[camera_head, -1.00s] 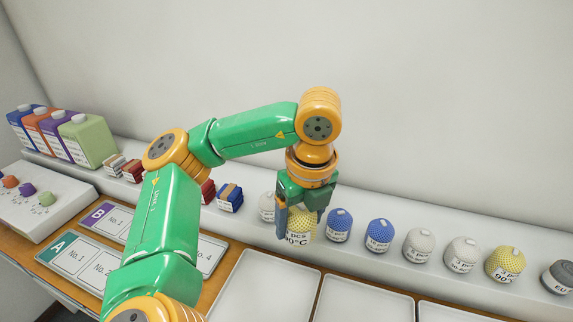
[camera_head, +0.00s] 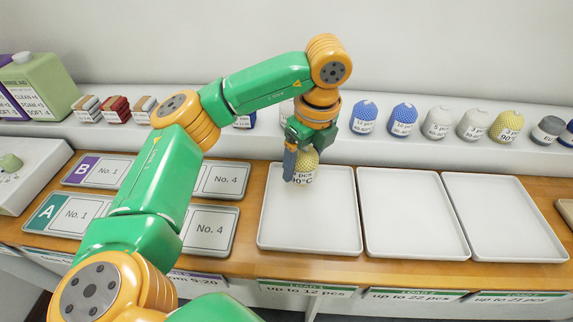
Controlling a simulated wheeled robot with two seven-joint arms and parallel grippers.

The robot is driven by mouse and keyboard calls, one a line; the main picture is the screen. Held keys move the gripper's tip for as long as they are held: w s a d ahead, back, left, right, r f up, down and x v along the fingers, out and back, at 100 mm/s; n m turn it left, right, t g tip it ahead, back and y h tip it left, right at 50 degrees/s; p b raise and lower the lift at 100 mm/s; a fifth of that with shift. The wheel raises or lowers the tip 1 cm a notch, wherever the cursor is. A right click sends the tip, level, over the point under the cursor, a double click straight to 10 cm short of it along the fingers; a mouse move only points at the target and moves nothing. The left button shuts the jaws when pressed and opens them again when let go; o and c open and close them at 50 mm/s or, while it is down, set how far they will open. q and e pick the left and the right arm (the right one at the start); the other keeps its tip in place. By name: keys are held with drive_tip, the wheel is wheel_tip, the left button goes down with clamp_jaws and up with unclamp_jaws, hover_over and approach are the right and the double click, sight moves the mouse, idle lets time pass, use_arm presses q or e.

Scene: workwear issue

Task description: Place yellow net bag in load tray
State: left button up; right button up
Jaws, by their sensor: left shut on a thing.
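My left gripper (camera_head: 301,152) is shut on a yellow net bag (camera_head: 309,163) with a white label reading 90°C. The gripper hides part of the bag. In the picture both are over the back part of the leftmost white load tray (camera_head: 310,225); I cannot tell how high above it the bag is. That tray looks empty and its front label reads up to 12 pcs. Two more empty load trays, the middle one (camera_head: 413,215) and the right one (camera_head: 505,220), lie beside it. Another yellow net bag (camera_head: 506,126) stands on the back shelf. My right gripper is not in view.
On the back shelf stand blue net bags (camera_head: 364,118), white ones (camera_head: 437,122) and dark grey ones (camera_head: 547,130). Folded stacks (camera_head: 116,109) and a green jug (camera_head: 42,85) are at the left. Numbered plates (camera_head: 213,230) lie left of the trays, partly behind my arm.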

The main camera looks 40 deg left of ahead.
use_arm(q)
drive_tip(key=a+f, duration=0.1)
drive_tip(key=w+a+f+b, duration=0.1)
drive_tip(key=f, duration=0.1)
drive_tip(key=a+f, duration=0.1)
drive_tip(key=shift+w+a+f, duration=0.1)
drive_tip(key=shift+w+f, duration=0.1)
drive_tip(key=shift+w, duration=0.15)
drive_tip(key=shift+w+a+f, duration=0.3)
drive_tip(key=shift+a+f, duration=0.35)
drive_tip(key=shift+a, duration=0.15)
wheel_tip(320, 180, down, 3)
drive_tip(key=shift+w+r+p, duration=0.1)
drive_tip(key=shift+p, duration=0.75)
drive_tip(key=shift+f, duration=0.45)
drive_tip(key=o, duration=1.3)
